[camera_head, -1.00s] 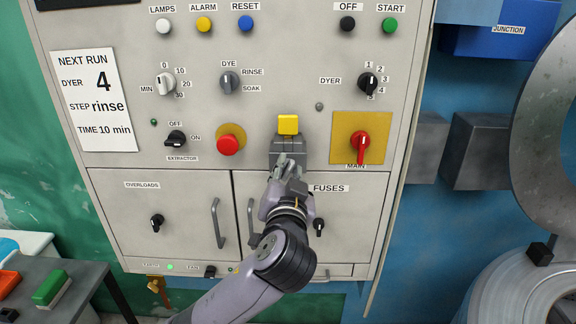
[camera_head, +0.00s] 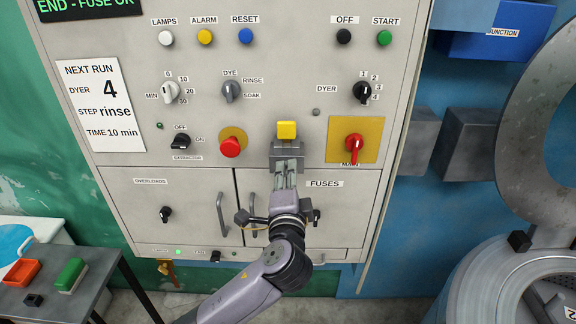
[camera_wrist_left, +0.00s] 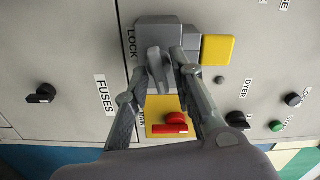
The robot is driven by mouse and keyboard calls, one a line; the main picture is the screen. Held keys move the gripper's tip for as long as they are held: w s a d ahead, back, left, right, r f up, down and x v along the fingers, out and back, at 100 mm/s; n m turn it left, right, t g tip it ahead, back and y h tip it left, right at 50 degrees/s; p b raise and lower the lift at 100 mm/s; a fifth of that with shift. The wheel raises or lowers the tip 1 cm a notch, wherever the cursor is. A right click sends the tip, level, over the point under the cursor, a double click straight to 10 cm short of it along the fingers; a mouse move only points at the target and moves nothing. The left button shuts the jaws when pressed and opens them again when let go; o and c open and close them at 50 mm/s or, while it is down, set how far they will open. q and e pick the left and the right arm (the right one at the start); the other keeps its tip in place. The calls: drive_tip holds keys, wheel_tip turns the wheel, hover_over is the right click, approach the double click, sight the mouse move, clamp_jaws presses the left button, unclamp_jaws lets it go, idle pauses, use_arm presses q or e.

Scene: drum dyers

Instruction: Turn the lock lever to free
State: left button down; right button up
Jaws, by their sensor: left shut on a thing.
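The lock (camera_head: 286,152) is a grey box with a yellow block (camera_head: 286,130) on top, on the front of the control cabinet. In the left wrist view the grey lock housing (camera_wrist_left: 165,33) stands beside the word LOCK. A small grey lever (camera_wrist_left: 157,62) sticks out from it between my fingers. My left gripper (camera_head: 287,172) reaches up from below and is shut on this lever. It also shows in the left wrist view (camera_wrist_left: 165,62). The fingers hide part of the lever, and I cannot read a free mark. My right gripper is out of view.
The red main switch (camera_head: 354,146) on its yellow plate is close right of the lock. A red push button (camera_head: 231,147) is to the left. Door handles (camera_head: 221,214) and a fuse knob (camera_head: 317,216) stand out below, near my gripper. A side table (camera_head: 75,298) is lower left.

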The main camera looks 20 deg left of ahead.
use_arm(q)
drive_tip(key=shift+m+p, duration=0.85)
drive_tip(key=shift+m, duration=0.25)
drive_tip(key=shift+f, duration=0.15)
drive_tip(key=c, duration=1.7)
unclamp_jaws()
drive_tip(key=shift+s, duration=0.1)
drive_tip(key=v, duration=1.2)
